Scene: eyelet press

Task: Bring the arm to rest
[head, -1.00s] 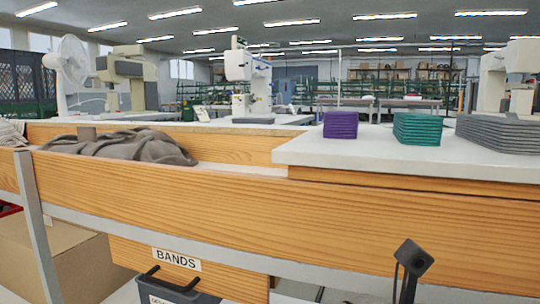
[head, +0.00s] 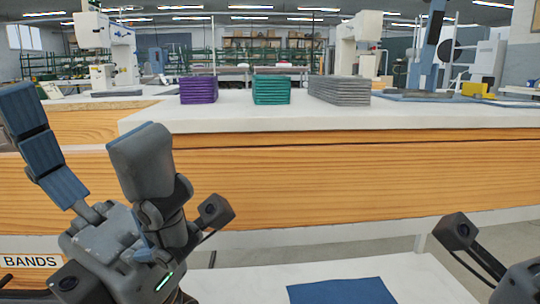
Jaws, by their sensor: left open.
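My left gripper (head: 78,120) is at the left of the head view, pointing up, with its two dark fingers spread wide apart. It is open and nothing is between the fingers. It stands in front of the wooden side of a worktable (head: 330,180). A dark camera-like part on a bracket shows at the lower right edge and looks like part of my right arm. The fingers of my right gripper are outside the view.
On the white tabletop (head: 400,113) stand a purple stack (head: 198,90), a green stack (head: 271,90) and a grey stack (head: 340,90). A blue flat piece (head: 342,291) lies on a lower white surface (head: 262,280). A BANDS label (head: 30,261) is at lower left.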

